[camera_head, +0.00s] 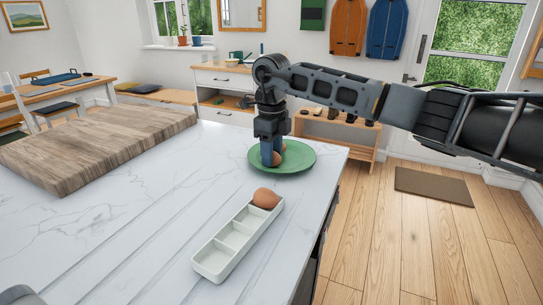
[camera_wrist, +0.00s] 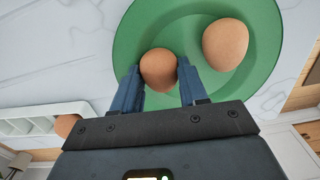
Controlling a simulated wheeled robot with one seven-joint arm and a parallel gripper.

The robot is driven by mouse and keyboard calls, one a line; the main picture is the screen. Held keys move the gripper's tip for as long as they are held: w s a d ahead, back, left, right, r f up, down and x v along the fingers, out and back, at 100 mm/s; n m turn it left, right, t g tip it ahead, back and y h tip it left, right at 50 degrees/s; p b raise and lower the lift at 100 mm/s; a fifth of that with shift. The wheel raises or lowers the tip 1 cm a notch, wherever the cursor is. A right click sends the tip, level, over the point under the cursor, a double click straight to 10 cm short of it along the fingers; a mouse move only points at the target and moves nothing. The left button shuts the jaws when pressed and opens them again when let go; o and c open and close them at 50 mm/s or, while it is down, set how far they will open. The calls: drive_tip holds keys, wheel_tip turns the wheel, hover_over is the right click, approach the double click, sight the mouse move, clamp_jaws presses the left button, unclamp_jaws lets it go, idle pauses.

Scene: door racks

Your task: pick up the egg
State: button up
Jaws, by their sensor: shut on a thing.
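A brown egg (camera_wrist: 158,70) is between the two blue fingers of my gripper (camera_wrist: 158,82) in the wrist view. The fingers touch it on both sides, over the green plate (camera_wrist: 205,85). In the head view my gripper (camera_head: 270,155) points down at the plate (camera_head: 298,160), and the fingers partly hide the eggs there. A second brown egg (camera_wrist: 226,44) is on the plate, apart from the fingers. A third egg (camera_head: 265,198) sits in the far compartment of a white tray (camera_head: 212,270). I cannot tell whether the held egg touches the plate.
The white tray's other compartments look empty. A thick wooden board (camera_head: 95,145) lies on the left of the marble counter (camera_head: 130,240). The counter's right edge drops to the wooden floor just past the plate. The counter between board and tray is clear.

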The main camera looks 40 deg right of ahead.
sight(275, 153)
drive_tip(key=shift+r, duration=0.4)
drive_tip(key=r, duration=0.3)
drive_tip(key=shift+s+d+r+b, duration=0.25)
drive_tip(key=shift+d+r+b, duration=0.1)
drive_tip(key=shift+d+b, duration=0.05)
drive_tip(key=s+d+r, duration=0.4)
drive_tip(key=s, duration=0.1)
drive_tip(key=s+d+r+b, duration=0.1)
drive_tip(key=s+d+r, duration=0.1)
drive_tip(key=shift+s+d+r, duration=0.1)
drive_tip(key=shift+s+d, duration=0.15)
drive_tip(key=shift+d, duration=0.15)
drive_tip(key=s+a+b, duration=0.1)
drive_tip(key=a+b, duration=0.2)
drive_tip(key=a, duration=0.5)
drive_tip(key=s+a+f+b, duration=0.1)
drive_tip(key=s+a+b, duration=0.1)
drive_tip(key=a, duration=0.7)
drive_tip(key=s+a+f+b, duration=0.1)
drive_tip(key=a+b, duration=0.3)
drive_tip(key=a, duration=0.5)
drive_tip(key=shift+s+f+b, duration=0.15)
drive_tip(key=shift+s+b, duration=0.1)
drive_tip(key=shift+b, duration=0.1)
drive_tip(key=shift+f, duration=0.1)
drive_tip(key=shift+f+b, duration=1)
